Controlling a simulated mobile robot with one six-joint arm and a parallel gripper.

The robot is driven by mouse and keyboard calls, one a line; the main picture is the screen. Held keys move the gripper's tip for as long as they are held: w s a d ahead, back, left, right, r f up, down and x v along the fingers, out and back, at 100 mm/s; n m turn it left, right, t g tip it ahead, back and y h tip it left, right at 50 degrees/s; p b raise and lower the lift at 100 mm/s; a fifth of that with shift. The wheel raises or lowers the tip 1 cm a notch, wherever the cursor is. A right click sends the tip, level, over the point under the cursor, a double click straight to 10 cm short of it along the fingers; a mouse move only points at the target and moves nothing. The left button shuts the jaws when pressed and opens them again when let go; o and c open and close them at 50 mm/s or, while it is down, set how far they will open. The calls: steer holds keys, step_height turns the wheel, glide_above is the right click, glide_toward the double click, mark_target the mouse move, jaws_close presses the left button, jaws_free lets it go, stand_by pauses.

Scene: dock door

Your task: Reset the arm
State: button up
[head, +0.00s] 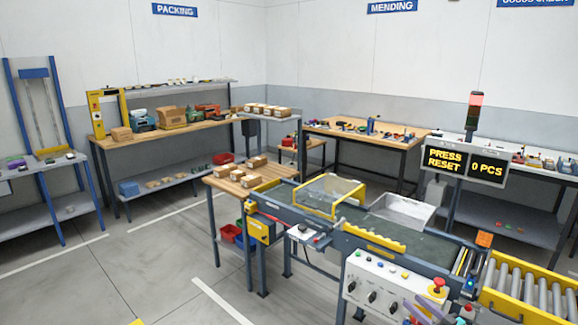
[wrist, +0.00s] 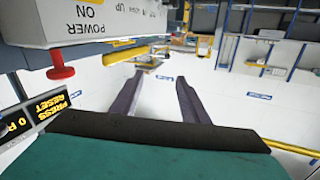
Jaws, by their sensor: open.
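My gripper (wrist: 160,84) shows in the wrist view with its two dark fingers apart and nothing between them. A control panel (head: 384,284) with several knobs and a red mushroom button (head: 438,286) on a yellow base stands at the front right. In the wrist view a pale box (wrist: 100,20) labelled POWER ON is close at upper left, with a red knob (wrist: 61,73) on it. The display (head: 465,164) reads PRESS RESET and 0 PCS; part of it also shows in the wrist view (wrist: 38,112).
A conveyor with a yellow-framed clear guard (head: 332,196), a metal tray (head: 403,212) and rollers (head: 520,290) fills the front right. A wooden table (head: 228,182) with boxes adjoins it. Benches line the walls. The floor (head: 120,275) at lower left is clear.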

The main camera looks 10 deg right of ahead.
steer(key=w+a+f+m, duration=0.1)
steer(key=w+a+f, duration=0.25)
steer(key=a, duration=0.45)
steer(key=w+a+f, duration=0.2)
steer(key=w+a, duration=0.2)
steer(key=a, duration=0.3)
steer(key=w+a+f+m, duration=0.15)
steer(key=w+a, duration=0.25)
steer(key=a, duration=0.4)
steer(key=s+a+f+m+g+h, duration=0.1)
steer(key=a+f+g+h, duration=0.3)
steer(key=a+f, duration=0.7)
steer(key=s+a+f+g+h, duration=0.1)
steer(key=s+a+f+g, duration=0.25)
steer(key=s+f, duration=0.45)
steer(key=s+a+f+g+h, duration=0.1)
steer(key=s+a+f+g, duration=0.2)
steer(key=s+f+g, duration=0.5)
steer(key=s+a+r+n+g, duration=0.1)
steer(key=s+g, duration=0.3)
steer(key=s, duration=0.9)
steer(key=s+a+r+n+g+y, duration=0.1)
steer(key=s+a+g, duration=0.2)
steer(key=s, duration=1.1)
steer(key=shift+r+g+y, duration=0.3)
steer(key=shift+r+g, duration=0.05)
